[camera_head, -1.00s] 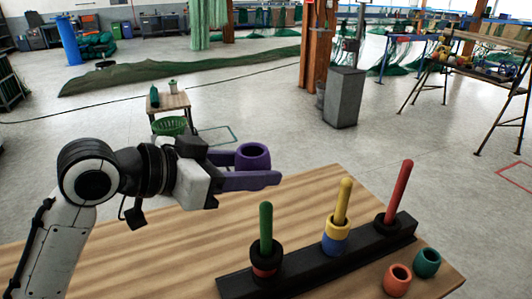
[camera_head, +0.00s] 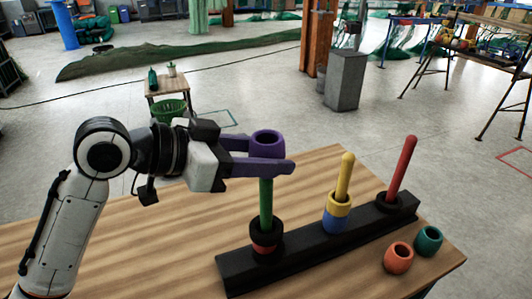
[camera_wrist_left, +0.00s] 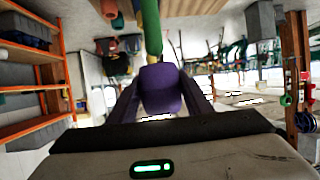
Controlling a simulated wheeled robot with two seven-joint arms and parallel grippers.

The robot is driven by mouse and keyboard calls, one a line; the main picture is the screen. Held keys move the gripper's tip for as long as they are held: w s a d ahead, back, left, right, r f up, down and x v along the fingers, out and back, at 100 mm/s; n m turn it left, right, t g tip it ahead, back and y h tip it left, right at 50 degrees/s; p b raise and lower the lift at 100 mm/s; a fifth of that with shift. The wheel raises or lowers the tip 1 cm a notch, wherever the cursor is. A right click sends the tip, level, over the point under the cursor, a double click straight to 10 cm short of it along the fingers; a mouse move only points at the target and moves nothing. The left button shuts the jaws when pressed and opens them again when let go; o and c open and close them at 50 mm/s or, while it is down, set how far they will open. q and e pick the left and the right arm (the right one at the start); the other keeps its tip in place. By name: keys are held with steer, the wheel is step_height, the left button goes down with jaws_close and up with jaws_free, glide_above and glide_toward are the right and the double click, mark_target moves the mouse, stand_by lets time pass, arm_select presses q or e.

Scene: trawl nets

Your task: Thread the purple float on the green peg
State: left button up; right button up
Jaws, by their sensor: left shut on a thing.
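The purple float (camera_head: 266,139) is a thick ring, held upright with its dark hole facing up. My left gripper (camera_head: 268,160) is shut on it from the left. The green peg (camera_head: 266,205) stands directly below the float in the head view, its top just under the fingers. No peg tip shows in the float's hole, and I cannot tell whether the tip has entered from below. In the left wrist view the float (camera_wrist_left: 160,90) sits between the fingers, with the green peg (camera_wrist_left: 151,28) close against its edge. My right gripper is out of view.
The black peg base (camera_head: 300,258) lies on the wooden table. A black ring sits low on the green peg. The yellow peg (camera_head: 344,178) carries yellow and blue floats; the red peg (camera_head: 402,168) has a black ring. Orange (camera_head: 398,257) and teal (camera_head: 428,241) floats stand front right.

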mark_target(260, 183)
arm_select(q)
steer(key=shift+f+b, duration=1.15)
steer(key=shift+f, duration=1.8)
steer(key=o, duration=1.1)
steer(key=shift+o, duration=0.2)
steer(key=shift+a, duration=0.1)
steer(key=b+v, duration=0.1)
steer(key=v, duration=0.9)
